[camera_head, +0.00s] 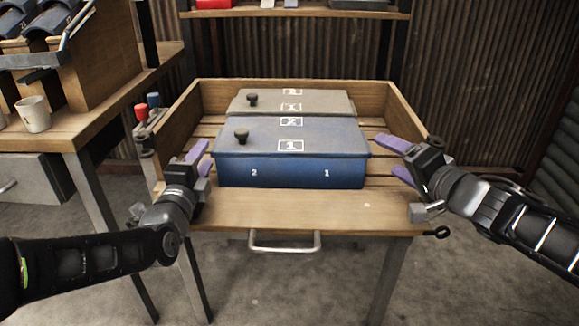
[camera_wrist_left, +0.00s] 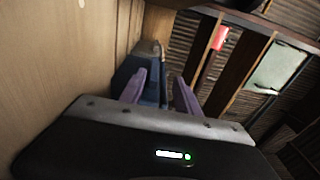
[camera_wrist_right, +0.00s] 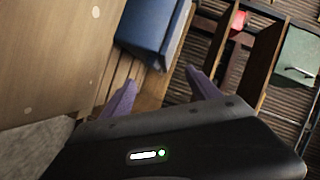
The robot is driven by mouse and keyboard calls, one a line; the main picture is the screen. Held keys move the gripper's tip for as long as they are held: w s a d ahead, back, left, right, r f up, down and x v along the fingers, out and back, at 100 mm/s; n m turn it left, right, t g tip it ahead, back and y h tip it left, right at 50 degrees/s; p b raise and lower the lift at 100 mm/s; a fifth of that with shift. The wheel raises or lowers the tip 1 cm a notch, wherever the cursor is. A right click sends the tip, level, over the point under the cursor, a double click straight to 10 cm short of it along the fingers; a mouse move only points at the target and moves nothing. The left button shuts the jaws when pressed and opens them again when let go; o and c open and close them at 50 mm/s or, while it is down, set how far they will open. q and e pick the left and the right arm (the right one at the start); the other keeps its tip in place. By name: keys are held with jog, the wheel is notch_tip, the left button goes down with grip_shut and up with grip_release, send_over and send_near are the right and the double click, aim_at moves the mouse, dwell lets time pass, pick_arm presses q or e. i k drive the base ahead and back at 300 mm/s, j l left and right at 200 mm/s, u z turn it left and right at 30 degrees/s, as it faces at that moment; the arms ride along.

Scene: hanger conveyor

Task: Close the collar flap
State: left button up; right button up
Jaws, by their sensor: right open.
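No collar flap can be made out in any view. A blue lidded box (camera_head: 290,172) with a black knob sits on the wooden workbench (camera_head: 300,207), its lid down. My left gripper (camera_head: 202,158) is at the box's front left corner, fingers partly apart; I cannot tell whether they touch it. In the left wrist view the blue box (camera_wrist_left: 151,91) shows between and beyond the fingers. My right gripper (camera_head: 391,155) is open and empty, to the right of the box with a gap. The box's side also shows in the right wrist view (camera_wrist_right: 150,25).
A grey lidded box (camera_head: 320,101) stands behind the blue one. Raised wooden walls edge the bench at back and sides. A side table at left holds a mug (camera_head: 34,115) and a wooden rack (camera_head: 75,75). A metal handle (camera_head: 284,243) is on the bench front.

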aim_at(317, 212)
jog(key=k+j, duration=0.1)
jog(key=k, duration=0.9)
